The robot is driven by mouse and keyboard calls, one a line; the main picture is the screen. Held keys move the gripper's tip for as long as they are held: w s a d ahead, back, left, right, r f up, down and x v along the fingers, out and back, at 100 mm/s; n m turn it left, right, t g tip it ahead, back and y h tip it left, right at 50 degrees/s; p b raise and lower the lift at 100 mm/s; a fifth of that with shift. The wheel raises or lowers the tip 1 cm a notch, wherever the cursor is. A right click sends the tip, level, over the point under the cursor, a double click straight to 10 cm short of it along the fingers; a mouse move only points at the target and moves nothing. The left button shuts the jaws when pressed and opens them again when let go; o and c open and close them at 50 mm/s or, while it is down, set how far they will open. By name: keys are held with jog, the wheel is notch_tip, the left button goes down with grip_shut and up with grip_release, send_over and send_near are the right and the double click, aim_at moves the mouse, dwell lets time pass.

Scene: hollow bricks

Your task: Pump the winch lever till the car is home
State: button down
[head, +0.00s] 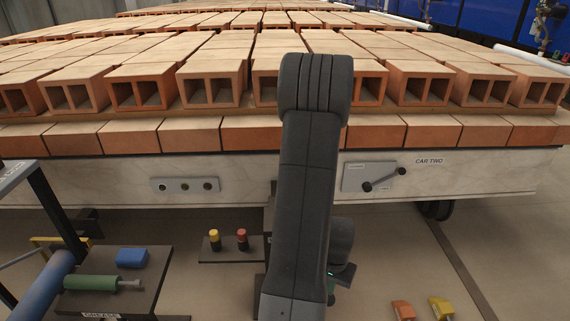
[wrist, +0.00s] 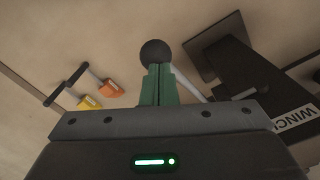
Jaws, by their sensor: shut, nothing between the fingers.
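The car, labelled CAR TWO (head: 428,161), is a long pale-sided kiln car stacked with hollow orange bricks, across the head view. In the wrist view a black box labelled WINCH (wrist: 285,118) is at the right. A pale rod (wrist: 190,78), seemingly the winch lever, runs up from near it toward a round black knob (wrist: 155,51). My gripper (wrist: 161,70) has its green fingers shut together, empty, with their tips at the knob's lower edge in the picture. I cannot tell whether they touch it. In the head view my arm hides the winch and lever.
An orange chock (head: 403,310) and a yellow chock (head: 441,307) lie on the floor at right. Yellow-capped (head: 214,240) and red-capped (head: 242,240) items stand on a low shelf.

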jog(key=w+r+p, duration=0.6)
jog(key=r+p, duration=0.1)
jog(key=r, duration=0.1)
jog(key=shift+w+r, duration=0.3)
jog(key=shift+w, duration=0.05)
jog(key=shift+a, duration=0.1)
dwell(0.5)
notch_tip(320, 180, up, 7)
jog(key=p, duration=0.5)
dwell(0.3)
notch_tip(320, 180, down, 7)
jog(key=b, duration=0.5)
